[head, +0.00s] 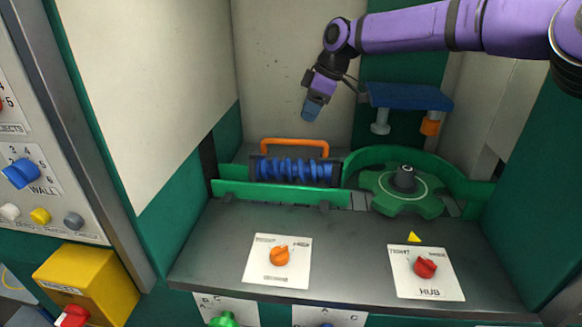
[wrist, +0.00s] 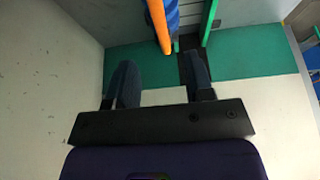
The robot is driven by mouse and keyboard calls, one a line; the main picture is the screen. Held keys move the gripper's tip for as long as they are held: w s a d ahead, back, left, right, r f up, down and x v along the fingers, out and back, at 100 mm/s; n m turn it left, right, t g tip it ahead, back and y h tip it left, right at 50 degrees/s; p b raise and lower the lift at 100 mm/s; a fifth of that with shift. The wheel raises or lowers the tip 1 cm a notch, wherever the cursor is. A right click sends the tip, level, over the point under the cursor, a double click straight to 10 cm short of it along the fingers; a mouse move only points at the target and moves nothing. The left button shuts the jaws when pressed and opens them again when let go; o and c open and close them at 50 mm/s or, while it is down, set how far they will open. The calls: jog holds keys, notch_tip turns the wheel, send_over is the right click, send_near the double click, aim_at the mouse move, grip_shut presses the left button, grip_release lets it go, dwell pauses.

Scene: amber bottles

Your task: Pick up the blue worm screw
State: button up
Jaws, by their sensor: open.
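The blue worm screw (head: 295,170) lies lengthwise in a green-edged cradle at the back of the grey work surface in the head view. An orange handle (head: 295,143) arches just behind it. My gripper (head: 311,108) hangs above and behind the screw, apart from it, and is empty. In the wrist view my gripper (wrist: 162,85) shows two dark fingers spread apart. A strip of the blue screw (wrist: 172,14) shows at the top of that view beside the orange handle (wrist: 158,22); the rest is out of frame.
A green gear wheel (head: 403,190) sits right of the screw inside a curved green wall (head: 455,178). A blue shelf-like part (head: 408,97) is above it. Plates with an orange knob (head: 280,256) and a red knob (head: 425,267) are on the grey surface (head: 345,240) in front.

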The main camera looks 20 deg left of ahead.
aim_at(294, 141)
jog(key=x, duration=1)
jog(key=shift+a+f, duration=0.15)
jog(key=shift+f, duration=0.25)
jog(key=shift+r, duration=0.15)
grip_shut()
